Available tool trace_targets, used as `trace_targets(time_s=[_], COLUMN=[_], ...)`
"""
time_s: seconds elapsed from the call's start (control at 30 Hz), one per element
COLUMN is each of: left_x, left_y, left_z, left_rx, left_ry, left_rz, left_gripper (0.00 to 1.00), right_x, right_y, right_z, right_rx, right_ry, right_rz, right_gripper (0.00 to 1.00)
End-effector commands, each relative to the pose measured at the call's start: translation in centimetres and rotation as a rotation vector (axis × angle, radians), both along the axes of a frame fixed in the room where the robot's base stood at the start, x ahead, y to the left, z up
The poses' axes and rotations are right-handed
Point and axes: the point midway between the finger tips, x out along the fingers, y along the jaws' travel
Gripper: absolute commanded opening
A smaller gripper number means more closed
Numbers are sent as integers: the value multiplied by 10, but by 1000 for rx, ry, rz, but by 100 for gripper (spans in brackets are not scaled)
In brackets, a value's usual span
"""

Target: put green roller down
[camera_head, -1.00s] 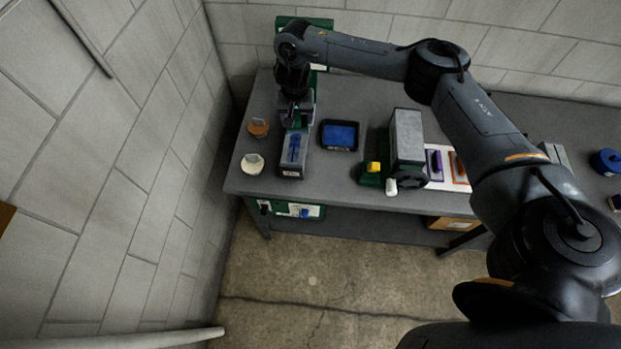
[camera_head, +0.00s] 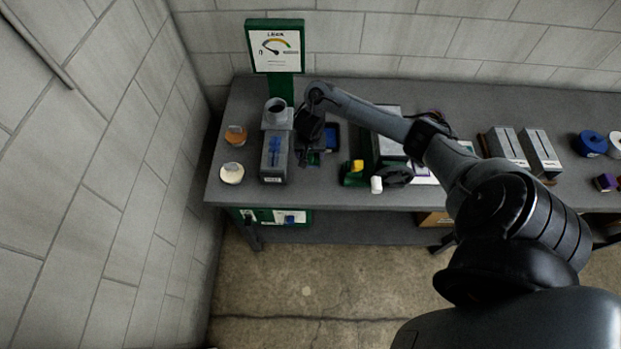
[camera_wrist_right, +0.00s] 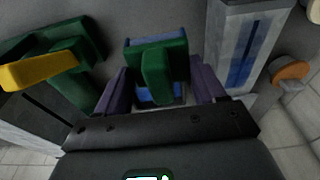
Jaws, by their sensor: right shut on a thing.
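The green roller (camera_wrist_right: 157,68) is between the two fingers of my right gripper (camera_wrist_right: 160,88) in the right wrist view; the gripper is shut on it. In the head view my right gripper (camera_head: 311,150) is over the black tray with a blue pad (camera_head: 331,137), and a little green shows beneath it. The blue pad also shows behind the roller in the wrist view (camera_wrist_right: 150,97). I cannot tell whether the roller touches the pad. My left gripper is not in view.
A grey box with blue markings (camera_head: 274,158) stands just left of the gripper, before a green gauge sign (camera_head: 275,47). A green device with a yellow knob (camera_head: 357,166) stands to the right. Orange (camera_head: 236,135) and cream (camera_head: 231,173) round items lie at the left edge.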

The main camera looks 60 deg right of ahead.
Motion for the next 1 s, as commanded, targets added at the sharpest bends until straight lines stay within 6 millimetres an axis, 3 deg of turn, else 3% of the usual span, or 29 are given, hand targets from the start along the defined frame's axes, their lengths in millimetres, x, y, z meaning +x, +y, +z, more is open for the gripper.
trace_targets(time_s=[0.23,0.4,0.63,0.83,1.0], left_x=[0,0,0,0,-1], left_y=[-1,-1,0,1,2], left_z=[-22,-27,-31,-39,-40], left_rx=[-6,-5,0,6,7], left_ry=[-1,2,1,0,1], left_rz=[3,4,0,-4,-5], left_gripper=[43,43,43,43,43], right_x=[-5,-5,-4,-4,-4], right_y=[1,0,1,1,1], right_z=[-39,-60,-74,-98,-105], right_rx=[2,0,0,0,0], right_ry=[1,1,-1,0,-2], right_rz=[-1,0,0,0,1], right_gripper=[21,21,21,21,21])
